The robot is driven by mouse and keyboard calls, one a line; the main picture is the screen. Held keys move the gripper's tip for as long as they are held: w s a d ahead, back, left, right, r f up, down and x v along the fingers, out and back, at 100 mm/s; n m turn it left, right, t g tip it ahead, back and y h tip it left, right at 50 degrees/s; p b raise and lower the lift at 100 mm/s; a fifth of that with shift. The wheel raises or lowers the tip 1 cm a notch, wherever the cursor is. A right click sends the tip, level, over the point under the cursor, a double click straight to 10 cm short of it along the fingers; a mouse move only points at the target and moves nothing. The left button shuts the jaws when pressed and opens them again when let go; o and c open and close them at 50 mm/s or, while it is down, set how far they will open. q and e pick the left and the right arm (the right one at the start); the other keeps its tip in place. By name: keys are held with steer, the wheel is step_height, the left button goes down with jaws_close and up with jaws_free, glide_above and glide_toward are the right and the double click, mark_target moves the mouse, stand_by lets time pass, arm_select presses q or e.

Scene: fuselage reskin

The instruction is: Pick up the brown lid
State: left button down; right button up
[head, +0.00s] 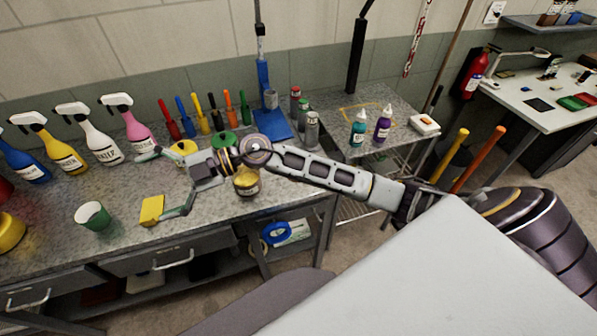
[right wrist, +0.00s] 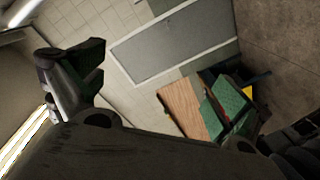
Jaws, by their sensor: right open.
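I cannot pick out a brown lid for certain in either view. A yellow lid-like disc (head: 184,147) and a green one (head: 224,139) show on the grey speckled worktop, close to my right gripper. A small yellow-brown jar (head: 246,182) stands partly hidden behind my right arm. My right gripper (head: 158,185) is open and empty over the worktop, its fingers spread and pointing left. In the right wrist view, its green-padded fingers (right wrist: 160,85) are wide apart with nothing between them. My left gripper is out of view.
A yellow block (head: 152,210) lies by the lower finger, with a green cup (head: 93,216) to its left. Spray bottles (head: 103,135) and upright screwdrivers (head: 201,115) line the back.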

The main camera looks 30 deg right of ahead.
steer(key=w+d+f+g+h, duration=0.2)
steer(key=d+f+h, duration=0.8)
steer(key=d+f, duration=0.2)
steer(key=w+d+m+h, duration=0.1)
steer(key=d+m+h, duration=0.1)
steer(key=d, duration=0.6)
steer(key=w+d+r+m+h, duration=0.1)
steer(key=d+h, duration=0.3)
steer(key=d, duration=0.4)
steer(key=w+d+r+m+h, duration=0.1)
steer(key=d+h, duration=0.3)
steer(key=d, duration=0.4)
steer(key=shift+w+m, duration=0.5)
steer(key=shift+m, duration=0.4)
steer(key=shift+d+f, duration=0.1)
steer(key=shift+f, duration=0.1)
steer(key=shift+p+x, duration=0.7)
steer(key=shift+x, duration=3.45)
steer(key=shift+f, duration=0.1)
